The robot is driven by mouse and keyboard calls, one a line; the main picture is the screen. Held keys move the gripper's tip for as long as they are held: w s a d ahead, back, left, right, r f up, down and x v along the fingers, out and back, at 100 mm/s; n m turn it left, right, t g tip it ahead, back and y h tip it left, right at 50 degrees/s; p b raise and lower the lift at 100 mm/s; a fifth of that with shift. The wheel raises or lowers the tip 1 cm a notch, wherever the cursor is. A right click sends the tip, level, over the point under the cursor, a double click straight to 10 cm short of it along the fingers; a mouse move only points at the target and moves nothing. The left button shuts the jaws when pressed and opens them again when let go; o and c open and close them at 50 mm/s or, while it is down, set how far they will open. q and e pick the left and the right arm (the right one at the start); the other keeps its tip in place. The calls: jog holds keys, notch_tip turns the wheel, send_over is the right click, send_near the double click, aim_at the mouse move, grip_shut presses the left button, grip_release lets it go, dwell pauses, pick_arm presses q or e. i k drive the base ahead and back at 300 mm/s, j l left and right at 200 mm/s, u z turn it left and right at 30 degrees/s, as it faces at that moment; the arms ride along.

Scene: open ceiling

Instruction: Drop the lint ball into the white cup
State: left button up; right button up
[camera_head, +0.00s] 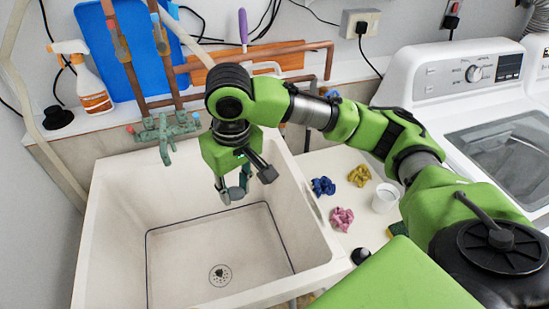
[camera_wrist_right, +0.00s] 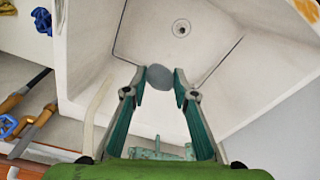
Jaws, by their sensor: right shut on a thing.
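My right gripper (camera_head: 233,192) hangs over the white sink, fingers pointing down. It is shut on a small grey lint ball, which shows between the fingertips in the right wrist view (camera_wrist_right: 160,77). In the head view the lint ball (camera_head: 244,178) is partly hidden by the fingers. The white cup (camera_head: 385,198) stands upright on the counter to the right of the sink, beside the washing machine and apart from the gripper. My left gripper is not in view.
Blue (camera_head: 323,186), yellow (camera_head: 359,176) and pink (camera_head: 342,218) crumpled cloths lie between the sink (camera_head: 330,240) and the cup. A faucet (camera_head: 163,135) and pipes are at the sink's back. A spray bottle (camera_head: 90,85) stands at the left. The basin is empty.

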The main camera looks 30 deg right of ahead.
aim_at(380, 205)
jog(key=z, duration=1.4)
